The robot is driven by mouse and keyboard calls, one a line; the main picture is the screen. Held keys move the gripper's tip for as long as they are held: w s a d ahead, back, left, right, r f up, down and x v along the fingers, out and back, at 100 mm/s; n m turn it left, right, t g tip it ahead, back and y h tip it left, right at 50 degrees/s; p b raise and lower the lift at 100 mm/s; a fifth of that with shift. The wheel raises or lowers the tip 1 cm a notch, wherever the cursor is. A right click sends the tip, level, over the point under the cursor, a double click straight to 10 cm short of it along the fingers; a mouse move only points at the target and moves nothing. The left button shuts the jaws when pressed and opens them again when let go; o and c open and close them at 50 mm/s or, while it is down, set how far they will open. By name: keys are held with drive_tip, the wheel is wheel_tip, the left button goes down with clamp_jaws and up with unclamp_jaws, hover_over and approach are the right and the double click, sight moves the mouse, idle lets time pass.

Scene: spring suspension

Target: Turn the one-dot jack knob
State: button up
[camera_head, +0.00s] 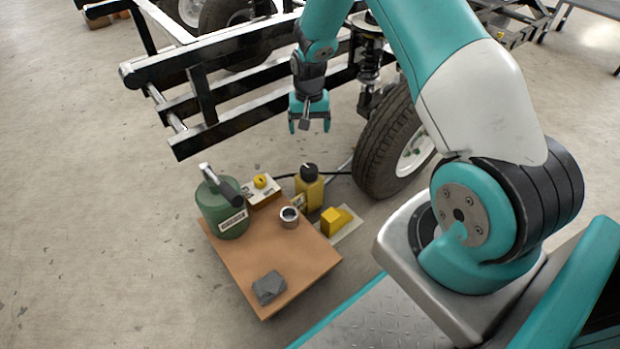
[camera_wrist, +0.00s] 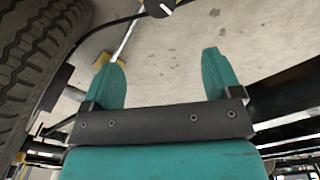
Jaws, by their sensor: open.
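A yellow jack (camera_head: 309,192) with a round black knob (camera_head: 310,170) on top stands on the floor at the back edge of the brown board. The knob also shows at the top edge of the wrist view (camera_wrist: 158,8), partly cut off, with a white mark on it. I cannot make out any dots on the jack. My gripper (camera_head: 309,124) hangs fingers down, above and behind the jack, beside the tyre. Its two teal fingers are open and empty in the wrist view (camera_wrist: 163,62), with bare floor between them. The knob lies beyond the fingertips, apart from them.
The brown board (camera_head: 285,262) bears a green canister (camera_head: 215,208), a box with a yellow button (camera_head: 261,182), a small metal cup (camera_head: 289,217) and a grey block (camera_head: 268,288). A yellow wedge (camera_head: 335,220) sits right. The tyre (camera_head: 385,150) and black frame (camera_head: 230,85) flank my gripper.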

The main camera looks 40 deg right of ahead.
sight(310, 167)
drive_tip(key=f+m+b, duration=0.2)
drive_tip(key=f+b, duration=0.2)
drive_tip(key=f, duration=0.2)
drive_tip(key=f+m+b, duration=0.3)
drive_tip(key=f+b, duration=0.1)
drive_tip(key=f, duration=0.1)
drive_tip(key=f+m+b, duration=0.3)
drive_tip(key=f+b, duration=0.1)
drive_tip(key=f, duration=0.2)
drive_tip(key=shift+s+f, duration=0.2)
drive_tip(key=shift+f, duration=0.1)
drive_tip(key=shift+c, duration=0.5)
drive_tip(key=c, duration=0.8)
drive_tip(key=shift+r, duration=0.1)
drive_tip(key=shift+r+n+p, duration=0.1)
drive_tip(key=shift+n+p, duration=0.2)
drive_tip(key=shift+p, duration=0.2)
